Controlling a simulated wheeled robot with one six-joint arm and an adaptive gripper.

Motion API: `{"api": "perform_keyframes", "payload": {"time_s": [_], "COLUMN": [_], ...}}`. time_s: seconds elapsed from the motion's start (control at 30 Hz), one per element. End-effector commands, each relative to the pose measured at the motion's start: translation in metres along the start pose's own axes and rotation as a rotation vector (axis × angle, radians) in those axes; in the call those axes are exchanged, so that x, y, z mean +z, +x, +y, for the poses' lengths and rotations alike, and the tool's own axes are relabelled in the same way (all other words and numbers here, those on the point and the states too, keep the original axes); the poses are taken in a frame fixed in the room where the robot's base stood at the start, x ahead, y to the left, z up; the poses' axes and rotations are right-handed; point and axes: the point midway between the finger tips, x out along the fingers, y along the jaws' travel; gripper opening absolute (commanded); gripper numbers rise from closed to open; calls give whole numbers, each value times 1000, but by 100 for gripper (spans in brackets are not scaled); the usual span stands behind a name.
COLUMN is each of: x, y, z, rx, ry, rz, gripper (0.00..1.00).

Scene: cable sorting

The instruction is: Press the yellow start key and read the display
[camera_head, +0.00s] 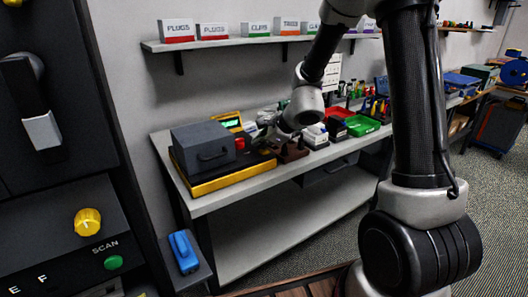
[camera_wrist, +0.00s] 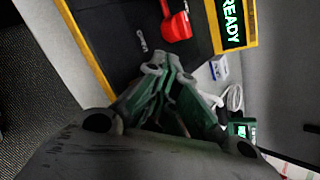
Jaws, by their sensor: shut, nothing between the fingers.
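The tester is a dark grey box (camera_head: 203,146) with a yellow base (camera_head: 232,180) on the bench. Its yellow-framed display (camera_head: 231,122) also shows in the wrist view, where its lit screen (camera_wrist: 232,20) reads READY in green, turned sideways and partly cut off. A red part (camera_head: 240,143) is beside the box; a red handle-like part (camera_wrist: 176,24) shows in the wrist view. My gripper (camera_wrist: 167,70) is shut and empty, over the tester's right end; in the head view it is small (camera_head: 266,132). I cannot make out a yellow start key; my fingers may hide it.
Right of the tester are a brown block (camera_head: 292,151), white boxes (camera_head: 315,135) and a green tray (camera_head: 362,126). A shelf (camera_head: 220,42) with labelled boxes hangs above. A cabinet with a yellow knob (camera_head: 88,221) and green SCAN button (camera_head: 113,262) stands at left.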

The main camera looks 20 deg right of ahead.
Motion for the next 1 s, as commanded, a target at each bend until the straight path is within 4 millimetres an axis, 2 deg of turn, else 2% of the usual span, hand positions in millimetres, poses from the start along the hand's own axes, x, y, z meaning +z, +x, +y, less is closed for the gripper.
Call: {"api": "perform_keyframes", "payload": {"time_s": [1.0], "x": [-4], "y": [5], "z": [4], "rx": [0], "ry": [1], "rz": [0], "gripper": [0]}}
